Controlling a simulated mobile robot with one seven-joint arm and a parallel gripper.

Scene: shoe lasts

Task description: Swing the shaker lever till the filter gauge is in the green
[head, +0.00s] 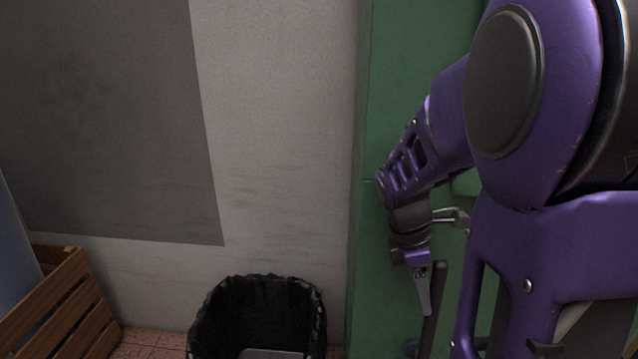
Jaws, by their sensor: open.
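My gripper (422,290) is in the right half of the head view and points down in front of a green cabinet or machine housing (405,90). One pale finger shows clearly and the jaws are open with nothing seen between them. A dark upright bar (434,310), which looks like the shaker lever, stands just right of the finger. I cannot tell whether they touch. Its lower end is hidden by the frame edge and my arm. The filter gauge is not in view; my arm covers much of the green housing.
A black bin with a bag lining (222,312) stands on the tiled floor left of the green housing. A wooden slatted crate (68,300) is at the lower left. A pale wall (285,150) with a dark grey panel (105,120) stands behind.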

